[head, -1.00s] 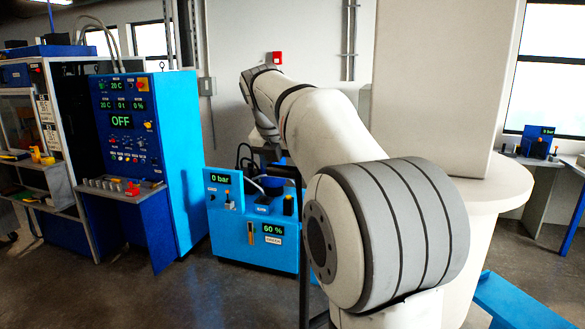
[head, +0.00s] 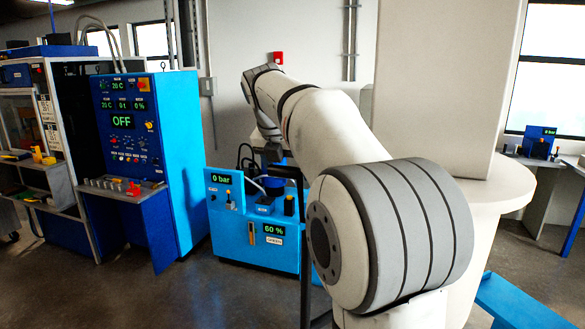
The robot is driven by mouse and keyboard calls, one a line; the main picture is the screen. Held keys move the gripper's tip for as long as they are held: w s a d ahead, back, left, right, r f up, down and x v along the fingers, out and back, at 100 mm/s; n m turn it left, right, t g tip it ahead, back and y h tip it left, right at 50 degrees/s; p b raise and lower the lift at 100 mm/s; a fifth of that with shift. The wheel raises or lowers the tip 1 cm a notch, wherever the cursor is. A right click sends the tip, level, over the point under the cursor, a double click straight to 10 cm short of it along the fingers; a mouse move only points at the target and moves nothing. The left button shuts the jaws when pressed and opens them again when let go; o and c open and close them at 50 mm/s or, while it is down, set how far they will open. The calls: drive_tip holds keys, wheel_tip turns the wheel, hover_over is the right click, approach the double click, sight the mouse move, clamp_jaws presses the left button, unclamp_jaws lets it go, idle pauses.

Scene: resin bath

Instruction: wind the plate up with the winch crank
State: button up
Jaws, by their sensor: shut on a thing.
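My arm reaches away from the camera, and its far end bends down behind the blue bath unit's area. My gripper is not visible; the far end of the arm and the things around it hide it. I cannot make out the winch crank or the plate in the head view. A small blue and dark shape (head: 273,157) shows just below the arm's far end, too small to identify.
A blue unit (head: 226,225) with "0 bar" and "60 %" displays stands left of my arm. A tall blue control cabinet (head: 165,125) reading OFF stands farther left, with a shelf of levers (head: 120,186). The grey floor (head: 190,290) in front is clear.

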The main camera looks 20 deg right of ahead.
drive_tip(key=shift+a+f, duration=0.15)
drive_tip(key=shift+f, duration=0.2)
drive_tip(key=o, duration=1)
drive_tip(key=shift+o, duration=1.2)
drive_tip(key=shift+w, duration=0.35)
drive_tip(key=shift+s+r, duration=0.1)
drive_tip(key=shift+r, duration=0.1)
drive_tip(key=v, duration=0.7)
drive_tip(key=shift+r, duration=0.25)
drive_tip(key=shift+s+a, duration=0.1)
drive_tip(key=shift+s, duration=0.05)
drive_tip(key=shift+c, duration=0.5)
